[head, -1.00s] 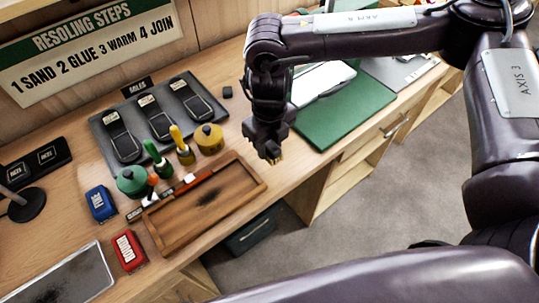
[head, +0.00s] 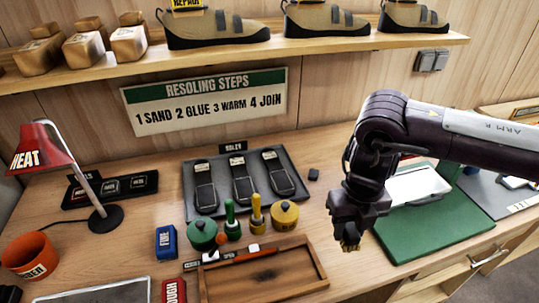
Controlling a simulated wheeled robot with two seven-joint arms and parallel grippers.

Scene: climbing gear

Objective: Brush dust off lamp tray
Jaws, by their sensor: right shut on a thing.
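My right gripper (head: 349,236) hangs over the bench, right of the wooden tray and above the bench surface. It is shut on a small, dark yellowish thing (head: 351,244), mostly hidden by the fingers, so I cannot tell what it is. A shallow grey tray (head: 105,292) lies in front of the red lamp (head: 42,150), cut off by the lower edge. A wooden tray (head: 315,262) has a dark dusty patch on its floor. A thin orange-handled tool (head: 252,254) lies along its back edge. My left gripper is not clearly seen.
Green and yellow pots (head: 285,214) and upright-handled tools stand behind the wooden tray. A green mat (head: 430,225) lies right. A shelf (head: 230,50) holds shoes.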

